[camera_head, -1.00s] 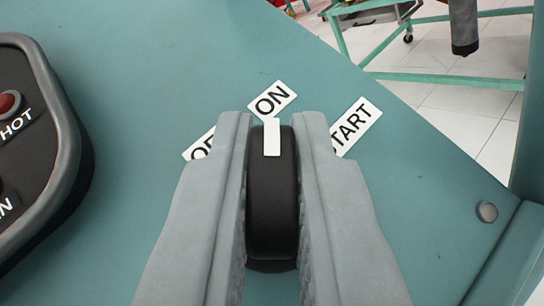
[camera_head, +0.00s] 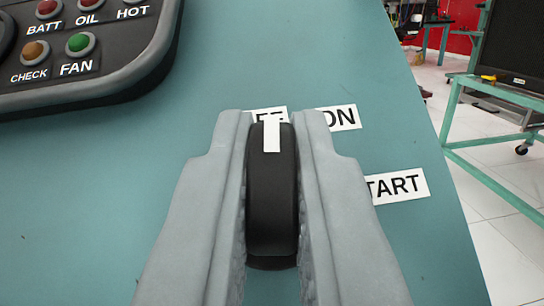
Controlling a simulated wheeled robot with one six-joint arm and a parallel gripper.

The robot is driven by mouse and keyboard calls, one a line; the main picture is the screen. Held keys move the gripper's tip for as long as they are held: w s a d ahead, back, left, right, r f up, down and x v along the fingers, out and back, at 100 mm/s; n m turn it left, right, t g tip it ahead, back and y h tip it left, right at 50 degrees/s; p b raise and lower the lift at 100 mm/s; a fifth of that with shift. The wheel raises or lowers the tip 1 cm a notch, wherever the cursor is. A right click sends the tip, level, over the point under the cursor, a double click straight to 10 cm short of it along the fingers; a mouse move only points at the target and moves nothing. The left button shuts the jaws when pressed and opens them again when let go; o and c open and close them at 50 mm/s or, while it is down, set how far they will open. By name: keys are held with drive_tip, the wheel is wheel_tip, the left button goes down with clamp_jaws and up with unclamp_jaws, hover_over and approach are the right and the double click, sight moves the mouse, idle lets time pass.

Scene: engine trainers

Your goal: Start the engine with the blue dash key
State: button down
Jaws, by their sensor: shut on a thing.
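My gripper (camera_head: 272,122) is shut on a black rotary switch handle (camera_head: 271,200) in the middle of the head view, one finger on each side of it. A white mark (camera_head: 271,138) on the handle's far end points up the picture at the OFF label (camera_head: 268,114), which the gripper partly hides. The ON label (camera_head: 342,117) is to the right of the mark. The START label (camera_head: 402,186) is lower right, its first letter hidden by the right finger. The handle looks black; I see no blue on it.
The teal panel (camera_head: 110,190) surrounds the switch and is bare at left. A black box of indicator lamps (camera_head: 140,75), including red BATT and OIL and green FAN, is upper left. Beyond the panel's right edge stand a green-framed stand (camera_head: 490,155) and a dark screen (camera_head: 515,50).

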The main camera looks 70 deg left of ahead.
drive_tip(key=shift+n+g+y, duration=0.4)
drive_tip(key=shift+n+g, duration=0.9)
drive_tip(key=c, duration=1.5)
unclamp_jaws()
drive_tip(key=v, duration=1.7)
drive_tip(key=shift+s+d+f, duration=0.1)
drive_tip(key=shift+d+f, duration=0.05)
drive_tip(key=shift+f, duration=0.2)
